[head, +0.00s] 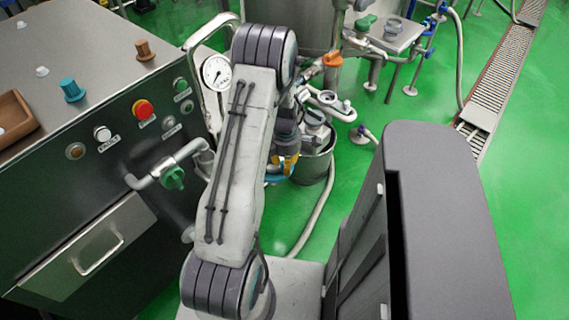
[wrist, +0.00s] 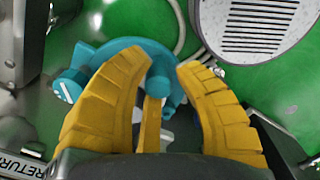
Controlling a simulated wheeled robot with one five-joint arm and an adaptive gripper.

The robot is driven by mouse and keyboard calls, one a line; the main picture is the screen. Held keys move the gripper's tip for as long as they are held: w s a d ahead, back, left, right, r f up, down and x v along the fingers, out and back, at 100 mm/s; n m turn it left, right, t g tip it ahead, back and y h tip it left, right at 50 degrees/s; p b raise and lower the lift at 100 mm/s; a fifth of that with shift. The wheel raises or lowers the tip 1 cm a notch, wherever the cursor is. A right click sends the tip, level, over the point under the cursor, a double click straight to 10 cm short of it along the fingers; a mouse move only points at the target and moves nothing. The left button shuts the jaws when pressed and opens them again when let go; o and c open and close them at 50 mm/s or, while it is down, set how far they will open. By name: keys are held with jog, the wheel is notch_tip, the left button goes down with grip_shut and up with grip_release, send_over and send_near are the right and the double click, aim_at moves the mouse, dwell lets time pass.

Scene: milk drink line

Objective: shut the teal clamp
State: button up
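The teal clamp (wrist: 70,86) is a rounded collar with a knob on its left, in the middle of the wrist view. A bit of teal also shows below my gripper in the head view (head: 275,179). My gripper (wrist: 167,62) has two ribbed yellow fingers, spread apart over the clamp, with a gap between the tips. In the head view my gripper (head: 287,165) is mostly hidden behind my arm. A narrow yellow piece shows between the fingers, over the clamp; I cannot tell what it is. The fingers hide part of the clamp. Whether they touch it is unclear.
A grey bucket (head: 317,166) stands right of my gripper, with pipe fittings above it. A steel control cabinet (head: 85,150) with buttons and a green-handled valve (head: 173,178) is on the left. A perforated round plate (wrist: 258,28) shows upper right. Green floor is open to the right.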

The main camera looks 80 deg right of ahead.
jog(key=o, duration=0.4)
jog(key=shift+c, duration=0.2)
jog(key=shift+r, duration=0.1)
